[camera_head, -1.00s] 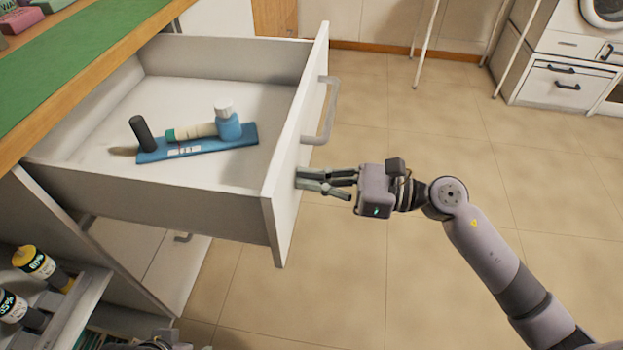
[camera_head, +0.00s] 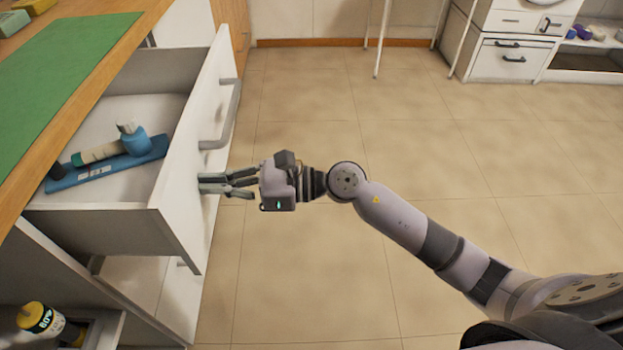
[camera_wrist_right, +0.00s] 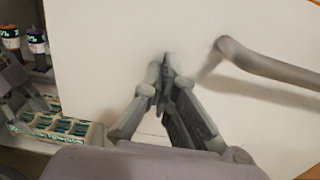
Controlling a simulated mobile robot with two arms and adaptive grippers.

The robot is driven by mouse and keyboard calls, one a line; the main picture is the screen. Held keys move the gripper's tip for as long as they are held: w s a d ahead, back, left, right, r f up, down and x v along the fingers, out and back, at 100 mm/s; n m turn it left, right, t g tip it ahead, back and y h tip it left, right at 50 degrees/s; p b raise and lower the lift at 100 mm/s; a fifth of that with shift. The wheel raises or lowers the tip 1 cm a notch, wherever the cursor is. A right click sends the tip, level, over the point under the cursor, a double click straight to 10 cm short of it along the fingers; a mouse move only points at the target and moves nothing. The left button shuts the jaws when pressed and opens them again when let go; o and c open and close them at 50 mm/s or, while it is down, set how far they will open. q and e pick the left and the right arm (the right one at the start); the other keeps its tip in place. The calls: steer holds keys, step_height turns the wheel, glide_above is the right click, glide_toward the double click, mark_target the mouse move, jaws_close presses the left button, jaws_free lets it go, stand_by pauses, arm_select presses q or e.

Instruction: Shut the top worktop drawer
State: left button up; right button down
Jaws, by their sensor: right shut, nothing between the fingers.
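The top worktop drawer (camera_head: 100,222) stands partly open under the wooden worktop. Its white front panel (camera_head: 196,125) carries a grey bar handle (camera_head: 224,118), which also shows in the right wrist view (camera_wrist_right: 265,66). My right gripper (camera_head: 202,184) is shut and empty. Its fingertips are at the outer face of the drawer front, below the handle, and seem to touch it. In the right wrist view the closed fingertips (camera_wrist_right: 168,60) point at the white panel, left of the handle. My left gripper is not clearly visible in the head view; in the right wrist view a grey mechanical part shows at the left edge.
A green mat (camera_head: 70,75) covers the worktop. Tiled floor is free on the right.

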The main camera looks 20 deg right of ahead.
mark_target(185, 186)
steer(key=x, duration=0.5)
steer(key=shift+r+p, duration=0.15)
steer(key=shift+p, duration=0.2)
steer(key=x, duration=0.6)
steer(key=shift+w+a, duration=0.1)
steer(key=shift+a, duration=0.2)
steer(key=x, duration=0.7)
steer(key=shift+a+f, duration=0.15)
steer(key=shift+f, duration=0.05)
steer(key=shift+w+a, duration=0.15)
steer(key=shift+a, duration=0.25)
arm_select(q)
steer(key=shift+w+a+f, duration=0.15)
steer(key=shift+w+f, duration=0.25)
steer(key=shift+f, duration=0.2)
arm_select(e)
steer(key=shift+r, duration=0.1)
steer(key=shift+r, duration=0.15)
